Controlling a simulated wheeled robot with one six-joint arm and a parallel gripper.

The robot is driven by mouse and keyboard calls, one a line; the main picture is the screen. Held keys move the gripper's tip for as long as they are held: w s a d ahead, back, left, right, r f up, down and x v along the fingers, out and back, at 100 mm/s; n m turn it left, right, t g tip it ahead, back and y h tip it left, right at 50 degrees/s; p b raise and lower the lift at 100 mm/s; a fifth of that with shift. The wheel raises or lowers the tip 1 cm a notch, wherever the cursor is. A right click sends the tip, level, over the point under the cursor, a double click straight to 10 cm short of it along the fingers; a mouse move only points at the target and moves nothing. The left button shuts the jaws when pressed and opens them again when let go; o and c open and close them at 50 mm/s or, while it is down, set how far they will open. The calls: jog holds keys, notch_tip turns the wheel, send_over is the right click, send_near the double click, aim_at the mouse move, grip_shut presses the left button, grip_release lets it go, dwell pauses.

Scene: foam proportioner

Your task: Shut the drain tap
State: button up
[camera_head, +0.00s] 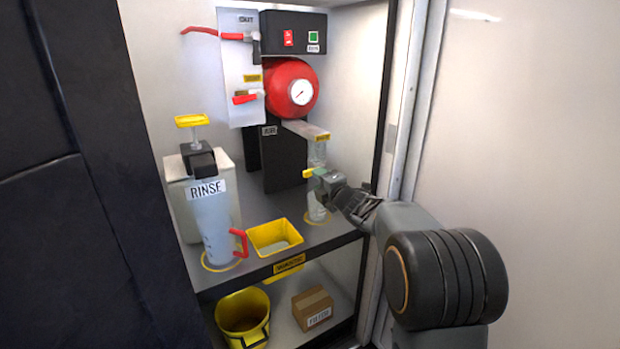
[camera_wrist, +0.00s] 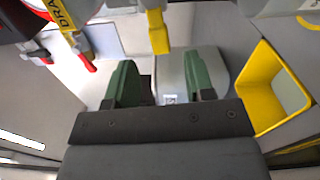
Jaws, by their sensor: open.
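The drain tap appears to be the fitting with a yellow lever (camera_head: 308,173) on the clear tube (camera_head: 318,155), under a yellow-labelled arm. A yellow label (camera_wrist: 60,14) in the wrist view reads "DRA", partly cut off. My gripper (camera_head: 320,180) is at the tube, largely covering the tap body in the head view. In the wrist view, my gripper (camera_wrist: 158,75) is open with its green fingers apart. The yellow lever (camera_wrist: 157,30) lies between the lines of the fingers, around or just past their tips. I cannot tell whether they touch.
A yellow bin (camera_head: 275,238) and the RINSE container (camera_head: 212,215) stand on the shelf to the left. A red tank with a gauge (camera_head: 290,88) and a panel with red levers (camera_head: 238,60) are above. The cabinet's right frame (camera_head: 405,100) is close to my arm.

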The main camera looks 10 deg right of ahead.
jog(key=shift+x, duration=2.8)
